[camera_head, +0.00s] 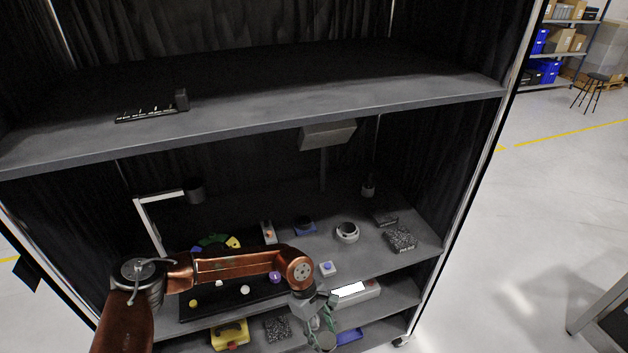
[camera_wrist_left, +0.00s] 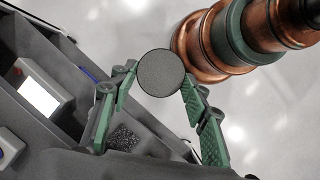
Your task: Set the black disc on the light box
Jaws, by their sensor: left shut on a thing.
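The black disc (camera_wrist_left: 160,73) shows dark grey and round in the left wrist view, between the two green fingers of my left gripper (camera_wrist_left: 158,80). My left gripper (camera_head: 320,326) is shut on it, and the disc also shows low in the head view (camera_head: 326,342). The light box (camera_head: 368,292) is a pale box with a bright white top, on the shelf unit just above and right of the gripper. It also shows at the left of the left wrist view (camera_wrist_left: 58,98). The disc is apart from the box. My right gripper is not in view.
A black tray (camera_head: 205,312) with coloured knobs lies left of the light box. A white ring-shaped item (camera_head: 347,232) and a small box with a blue button (camera_head: 327,269) stand behind. A yellow item (camera_head: 229,334) sits lower left. The upper shelf (camera_head: 300,110) overhangs.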

